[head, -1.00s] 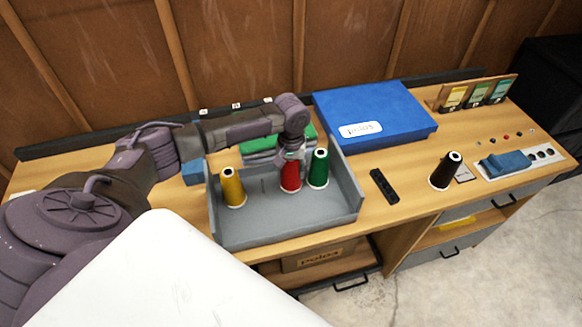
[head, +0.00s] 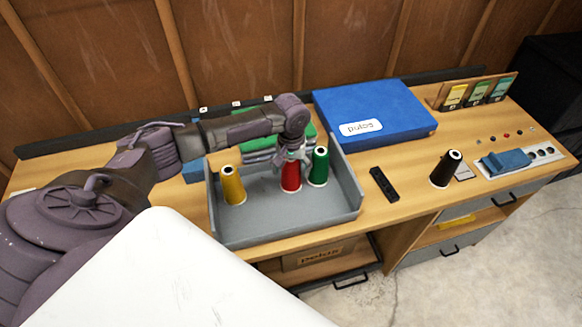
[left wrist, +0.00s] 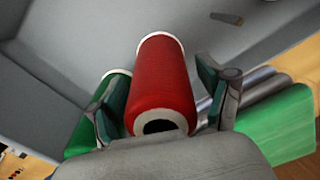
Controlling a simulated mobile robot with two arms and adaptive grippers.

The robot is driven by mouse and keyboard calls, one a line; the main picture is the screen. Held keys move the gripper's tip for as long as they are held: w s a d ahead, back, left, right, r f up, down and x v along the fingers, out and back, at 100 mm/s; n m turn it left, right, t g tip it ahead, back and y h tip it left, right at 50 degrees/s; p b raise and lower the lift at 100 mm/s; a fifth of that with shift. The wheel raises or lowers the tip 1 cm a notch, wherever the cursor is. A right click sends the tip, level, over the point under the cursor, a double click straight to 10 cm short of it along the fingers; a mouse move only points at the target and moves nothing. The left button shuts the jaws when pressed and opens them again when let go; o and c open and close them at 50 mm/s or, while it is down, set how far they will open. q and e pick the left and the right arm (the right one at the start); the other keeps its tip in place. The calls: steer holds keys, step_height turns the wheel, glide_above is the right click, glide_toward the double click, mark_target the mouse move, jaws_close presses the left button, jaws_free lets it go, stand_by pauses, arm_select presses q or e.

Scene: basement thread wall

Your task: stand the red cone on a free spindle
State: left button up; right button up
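The red cone (head: 291,178) stands upright in the grey tray (head: 262,228), between the yellow cone (head: 233,187) and the green cone (head: 319,167). Whether a spindle is inside it is hidden. My left gripper (head: 293,155) is over its top. In the left wrist view the red cone (left wrist: 163,85) is between the two fingers of my left gripper (left wrist: 165,100), with a gap visible on the right side; the fingers look open. A bare spindle (left wrist: 227,18) shows in the tray there. My right gripper is not in view.
The green cone is close on the right of my left gripper. A green stack (head: 262,142) lies behind the tray. A blue box (head: 375,112), a black remote (head: 384,185) and a black cone (head: 445,170) are to the right on the bench.

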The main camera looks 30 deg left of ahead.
arm_select(q)
step_height(320, 180, up, 12)
stand_by(0.7)
